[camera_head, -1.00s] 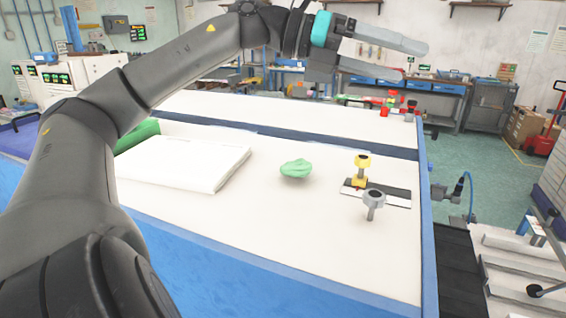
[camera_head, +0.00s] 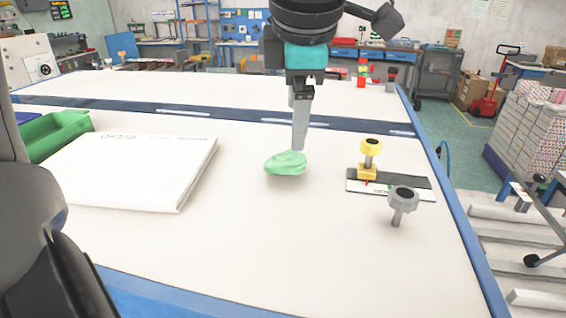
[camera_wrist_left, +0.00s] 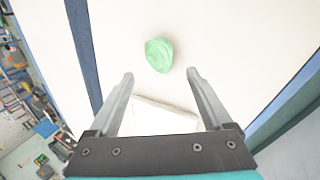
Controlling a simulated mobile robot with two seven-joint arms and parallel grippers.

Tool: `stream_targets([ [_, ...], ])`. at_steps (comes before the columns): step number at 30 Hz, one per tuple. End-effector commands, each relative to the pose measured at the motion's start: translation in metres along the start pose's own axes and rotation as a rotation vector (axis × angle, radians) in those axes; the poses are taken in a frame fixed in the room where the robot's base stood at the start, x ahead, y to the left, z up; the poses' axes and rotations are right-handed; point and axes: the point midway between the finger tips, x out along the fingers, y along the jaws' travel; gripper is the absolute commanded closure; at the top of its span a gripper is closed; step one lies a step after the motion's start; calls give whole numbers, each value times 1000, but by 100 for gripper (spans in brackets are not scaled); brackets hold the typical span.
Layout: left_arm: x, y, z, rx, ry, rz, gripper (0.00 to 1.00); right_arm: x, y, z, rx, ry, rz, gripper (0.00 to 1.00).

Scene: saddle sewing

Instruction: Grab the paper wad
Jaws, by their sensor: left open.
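The paper wad (camera_head: 286,164) is a crumpled light green lump on the white tabletop, near the middle of the head view. My left gripper (camera_head: 299,148) points down over the table, its fingertips close to the wad in the picture. The height of the fingertips above the table is hard to tell. In the left wrist view the wad (camera_wrist_left: 159,55) lies beyond the tips of the two spread fingers, roughly between their lines. The left gripper (camera_wrist_left: 160,75) is open and empty. My right gripper is not in view.
A white pad of paper (camera_head: 140,165) and a green tray (camera_head: 62,133) lie left on the table (camera_head: 240,235). A yellow-topped tool (camera_head: 369,155) on a black-and-white strip (camera_head: 412,182) and a grey knobbed pin (camera_head: 402,205) stand right of the wad. The front middle is clear.

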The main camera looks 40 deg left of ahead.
Motion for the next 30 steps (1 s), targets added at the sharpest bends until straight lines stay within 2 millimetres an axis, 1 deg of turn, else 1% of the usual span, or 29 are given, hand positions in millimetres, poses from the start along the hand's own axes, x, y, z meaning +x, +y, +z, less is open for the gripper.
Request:
stream_targets([
  [1, 13, -1, -1, 1, 2, -7, 16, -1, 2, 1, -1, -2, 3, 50],
  [3, 28, -1, -1, 0, 2, -8, 16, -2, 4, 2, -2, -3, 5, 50],
  [6, 46, -1, 0, 0, 0, -7, 16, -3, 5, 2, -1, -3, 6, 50],
  [9, 58, 0, 0, -2, -1, -5, 16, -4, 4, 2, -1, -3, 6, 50],
  [16, 72, 0, -1, -2, -1, -6, 16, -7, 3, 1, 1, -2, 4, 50],
  [21, 96, 1, -5, -2, -1, -9, 16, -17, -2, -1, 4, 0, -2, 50],
  [24, 108, 1, -5, -2, -1, -5, 16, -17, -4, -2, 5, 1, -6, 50],
  [27, 115, 1, -5, -2, -2, -5, 16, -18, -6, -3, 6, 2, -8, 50],
  [30, 117, 1, -4, -3, -3, -3, 16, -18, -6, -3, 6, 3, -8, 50],
])
